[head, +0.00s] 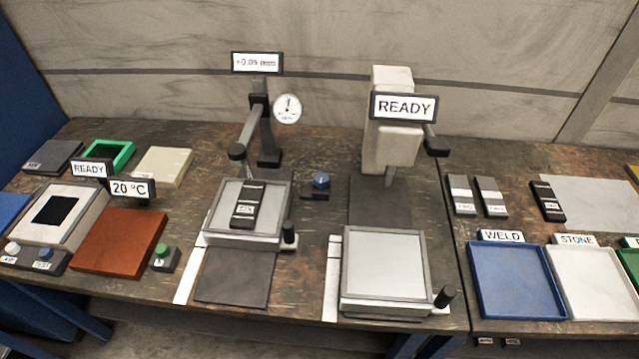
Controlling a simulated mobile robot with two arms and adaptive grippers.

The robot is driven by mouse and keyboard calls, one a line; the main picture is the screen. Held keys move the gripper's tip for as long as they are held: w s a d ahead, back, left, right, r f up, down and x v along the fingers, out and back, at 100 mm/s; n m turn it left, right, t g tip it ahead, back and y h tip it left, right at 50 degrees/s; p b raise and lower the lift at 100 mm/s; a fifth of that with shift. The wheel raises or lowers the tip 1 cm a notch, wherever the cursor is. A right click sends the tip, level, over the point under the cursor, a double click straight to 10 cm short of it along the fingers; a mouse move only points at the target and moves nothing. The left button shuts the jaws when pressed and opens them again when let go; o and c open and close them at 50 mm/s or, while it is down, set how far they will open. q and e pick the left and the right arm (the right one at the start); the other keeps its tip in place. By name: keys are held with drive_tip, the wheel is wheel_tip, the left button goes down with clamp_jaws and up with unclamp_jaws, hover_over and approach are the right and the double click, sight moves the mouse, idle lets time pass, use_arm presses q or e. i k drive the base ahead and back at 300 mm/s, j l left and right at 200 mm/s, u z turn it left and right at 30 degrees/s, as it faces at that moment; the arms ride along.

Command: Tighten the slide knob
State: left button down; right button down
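Two stations could bear the slide knob, and I cannot tell which one is meant. The left stage (213,239) has a black upright knob (288,233) at its right edge, and a black labelled block (247,205) lies on it. The right stage (387,264) is empty and has a black knob (444,297) at its front right corner, tilted slightly. A post with an arm (262,125) and a round dial gauge (287,109) stands behind the left stage. How tight either knob is cannot be seen. Neither gripper is in view.
A blue knob (320,181) on a small black base sits between the stations. A white press-like column (386,145) with a READY sign (404,107) stands behind the right stage. Blue (516,313) and white trays and several small blocks lie at right. A brown plate (121,243) is at left.

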sight(321, 180)
drive_tip(key=k+j+u, duration=0.2)
drive_tip(key=j, duration=0.45)
drive_tip(key=j+u, duration=0.2)
drive_tip(key=j, duration=0.45)
